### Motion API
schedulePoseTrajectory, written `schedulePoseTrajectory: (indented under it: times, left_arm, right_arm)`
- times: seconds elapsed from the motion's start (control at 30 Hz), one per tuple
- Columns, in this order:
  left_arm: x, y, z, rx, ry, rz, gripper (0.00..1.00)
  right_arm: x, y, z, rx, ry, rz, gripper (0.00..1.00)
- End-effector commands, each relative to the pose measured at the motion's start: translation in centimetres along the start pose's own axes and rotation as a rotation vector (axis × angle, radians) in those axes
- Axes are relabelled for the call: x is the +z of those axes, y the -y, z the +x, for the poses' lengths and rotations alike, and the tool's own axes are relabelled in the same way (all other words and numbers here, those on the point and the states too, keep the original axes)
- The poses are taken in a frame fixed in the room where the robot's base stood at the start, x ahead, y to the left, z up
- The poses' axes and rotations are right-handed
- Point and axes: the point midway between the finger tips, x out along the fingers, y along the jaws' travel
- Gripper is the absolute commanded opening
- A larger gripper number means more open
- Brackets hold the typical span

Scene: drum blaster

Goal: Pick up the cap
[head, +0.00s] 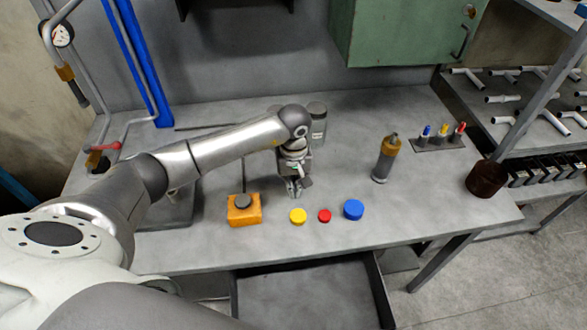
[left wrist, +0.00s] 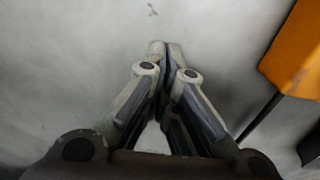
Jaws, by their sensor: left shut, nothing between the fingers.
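Three round caps lie in a row near the front of the grey table: a yellow cap (head: 298,216), a small red cap (head: 324,215) and a larger blue cap (head: 353,209). My left gripper (head: 295,192) points down just behind the yellow cap, apart from it. In the left wrist view my left gripper (left wrist: 165,48) is shut, with its fingertips together and nothing between them. No cap shows in that view, only bare tabletop and part of an orange block (left wrist: 296,50). My right gripper is not in view.
A grey jar (head: 318,122) stands behind my gripper. A bottle (head: 386,160) and a small rack (head: 438,145) stand to the right. The table (head: 440,200) is clear right of the caps.

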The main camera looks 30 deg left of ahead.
Motion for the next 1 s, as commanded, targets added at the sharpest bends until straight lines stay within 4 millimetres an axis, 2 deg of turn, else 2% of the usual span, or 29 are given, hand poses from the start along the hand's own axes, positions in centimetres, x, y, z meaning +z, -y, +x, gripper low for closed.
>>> schedulePoseTrajectory:
  times: [0.03, 0.2, 0.4, 0.63, 0.73, 1.0]
  left_arm:
    - [1.4, 0.0, -0.4, -0.001, 0.009, 0.009, 0.0]
    - [3.0, -0.1, -0.3, 0.0, 0.007, 0.007, 0.0]
    - [3.5, -0.1, -0.1, 0.0, 0.005, 0.005, 0.0]
    - [3.5, -0.1, -0.1, 0.001, 0.005, 0.005, 0.0]
    - [4.1, -0.1, -0.1, 0.001, 0.004, 0.008, 0.0]
    - [9.3, -0.1, 0.0, 0.0, 0.005, 0.009, 0.0]
  right_arm:
    - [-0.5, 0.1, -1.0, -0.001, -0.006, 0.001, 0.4]
    - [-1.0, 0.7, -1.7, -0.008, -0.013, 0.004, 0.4]
    - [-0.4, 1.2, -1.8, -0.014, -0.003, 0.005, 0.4]
    - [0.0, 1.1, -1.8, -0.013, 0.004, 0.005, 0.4]
    - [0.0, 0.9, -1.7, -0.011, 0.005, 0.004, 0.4]
    - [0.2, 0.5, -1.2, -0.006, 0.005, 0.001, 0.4]
